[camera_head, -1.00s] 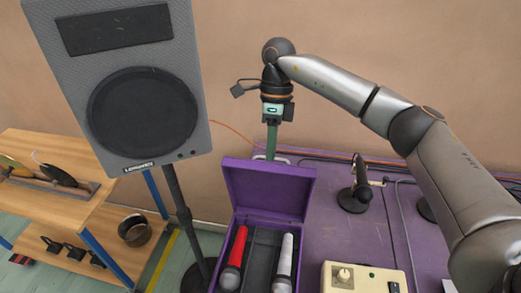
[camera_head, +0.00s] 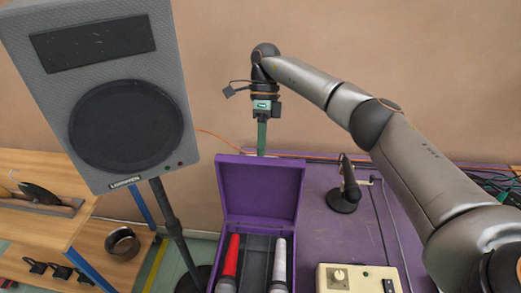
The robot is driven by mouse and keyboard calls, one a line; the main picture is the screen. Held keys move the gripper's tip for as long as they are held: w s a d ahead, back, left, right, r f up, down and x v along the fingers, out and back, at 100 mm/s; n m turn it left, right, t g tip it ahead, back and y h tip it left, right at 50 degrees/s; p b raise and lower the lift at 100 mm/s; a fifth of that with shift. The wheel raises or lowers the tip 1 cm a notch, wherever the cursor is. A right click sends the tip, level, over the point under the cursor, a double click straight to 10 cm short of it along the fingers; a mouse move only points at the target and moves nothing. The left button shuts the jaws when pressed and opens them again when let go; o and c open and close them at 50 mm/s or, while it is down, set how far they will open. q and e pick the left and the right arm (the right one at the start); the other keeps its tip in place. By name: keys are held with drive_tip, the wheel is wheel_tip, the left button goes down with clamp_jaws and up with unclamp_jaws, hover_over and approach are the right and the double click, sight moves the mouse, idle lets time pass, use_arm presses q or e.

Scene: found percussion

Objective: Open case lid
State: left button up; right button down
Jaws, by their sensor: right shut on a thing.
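The purple case (camera_head: 300,238) stands on the purple table with its lid (camera_head: 259,188) raised, the inner face turned toward me. Inside lie a red-bodied microphone (camera_head: 231,256) and a white-bodied microphone (camera_head: 279,258), with a dark lining between them. My right gripper (camera_head: 262,148) reaches down to the lid's top edge and is shut there on the lid. Its fingertips are hidden at or behind that edge, so the exact grip cannot be seen. My left gripper is not in view.
A large grey speaker (camera_head: 122,85) on a dark stand is close left of the case. A small microphone on a stand (camera_head: 346,190) and a cream box with a knob (camera_head: 334,278) stand to the right. A wooden shelf (camera_head: 98,215) is at far left.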

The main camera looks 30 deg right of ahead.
drive_tip(key=shift+s+d+f, duration=0.1)
drive_tip(key=shift+s+f, duration=0.05)
drive_tip(key=shift+f, duration=0.2)
drive_tip(key=c, duration=1)
unclamp_jaws()
drive_tip(key=shift+o, duration=0.4)
drive_tip(key=shift+r, duration=0.15)
wheel_tip(320, 180, up, 4)
drive_tip(key=shift+f, duration=0.1)
drive_tip(key=s+r, duration=0.1)
drive_tip(key=r, duration=0.1)
drive_tip(key=s+a+r, duration=0.1)
drive_tip(key=s, duration=0.1)
drive_tip(key=s+a+r, duration=0.1)
drive_tip(key=r, duration=0.1)
drive_tip(key=shift+s+a+r, duration=0.2)
drive_tip(key=shift+s+r, duration=0.1)
drive_tip(key=s+a+r+b, duration=0.2)
drive_tip(key=s+a+r, duration=0.1)
drive_tip(key=s, duration=0.4)
drive_tip(key=shift+s+a+r, duration=0.3)
drive_tip(key=shift+s+a, duration=0.1)
drive_tip(key=shift+a, duration=0.1)
